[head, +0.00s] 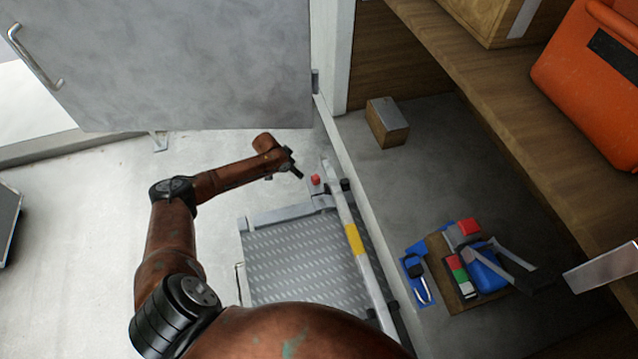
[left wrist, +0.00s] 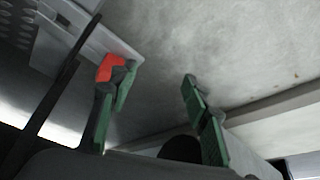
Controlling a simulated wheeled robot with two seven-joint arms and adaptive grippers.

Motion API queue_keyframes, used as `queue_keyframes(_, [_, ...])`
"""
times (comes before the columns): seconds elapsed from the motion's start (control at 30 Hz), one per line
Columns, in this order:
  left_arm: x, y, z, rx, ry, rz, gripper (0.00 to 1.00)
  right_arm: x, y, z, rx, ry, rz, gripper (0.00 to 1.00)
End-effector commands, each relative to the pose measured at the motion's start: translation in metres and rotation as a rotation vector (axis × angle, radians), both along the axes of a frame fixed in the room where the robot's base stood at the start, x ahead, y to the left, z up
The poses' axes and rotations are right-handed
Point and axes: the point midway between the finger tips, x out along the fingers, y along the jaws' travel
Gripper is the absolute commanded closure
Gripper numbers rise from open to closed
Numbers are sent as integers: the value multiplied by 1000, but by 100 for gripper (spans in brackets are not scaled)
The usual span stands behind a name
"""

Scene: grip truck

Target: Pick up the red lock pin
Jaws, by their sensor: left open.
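The red lock pin (head: 315,180) is a small red knob on a grey metal bracket at the upper end of the ramp plate. My left gripper (head: 292,166) is just to the left of it in the head view, apart from it in that picture. In the left wrist view the red pin (left wrist: 112,68) shows at the tip of the left-hand finger, which partly covers it. My left gripper (left wrist: 158,85) is open there, with green pads and nothing between its fingers. Whether a finger touches the pin I cannot tell. My right gripper is not in view.
A tread plate (head: 295,265) with a long bar (head: 345,215) carrying a yellow band lies below the pin. A grey door panel (head: 180,65) stands at the upper left. A small wooden box (head: 388,122) and several tools lie on the truck floor at right.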

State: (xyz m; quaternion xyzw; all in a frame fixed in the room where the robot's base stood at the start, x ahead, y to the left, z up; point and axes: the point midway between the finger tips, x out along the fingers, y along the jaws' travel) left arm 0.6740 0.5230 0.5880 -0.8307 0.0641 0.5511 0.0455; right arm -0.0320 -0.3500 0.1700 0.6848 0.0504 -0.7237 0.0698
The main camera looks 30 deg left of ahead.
Motion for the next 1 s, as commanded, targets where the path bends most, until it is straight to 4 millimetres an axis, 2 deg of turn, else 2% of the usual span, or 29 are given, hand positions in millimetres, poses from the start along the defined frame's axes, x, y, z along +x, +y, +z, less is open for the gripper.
queue_keyframes(0.03, [9, -19, 3, 4, 3, -84, 56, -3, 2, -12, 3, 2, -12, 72])
queue_keyframes(0.1, [14, -41, 12, 4, 6, -174, 56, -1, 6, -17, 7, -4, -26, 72])
queue_keyframes(0.2, [16, -61, 21, 1, 9, -253, 56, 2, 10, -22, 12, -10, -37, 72])
queue_keyframes(0.3, [18, -72, 19, -3, 12, -287, 56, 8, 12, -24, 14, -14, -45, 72])
queue_keyframes(0.67, [28, -77, -2, -3, 10, -291, 56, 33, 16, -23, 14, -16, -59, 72])
queue_keyframes(1.0, [40, -82, -36, -3, 12, -288, 56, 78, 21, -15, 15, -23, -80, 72])
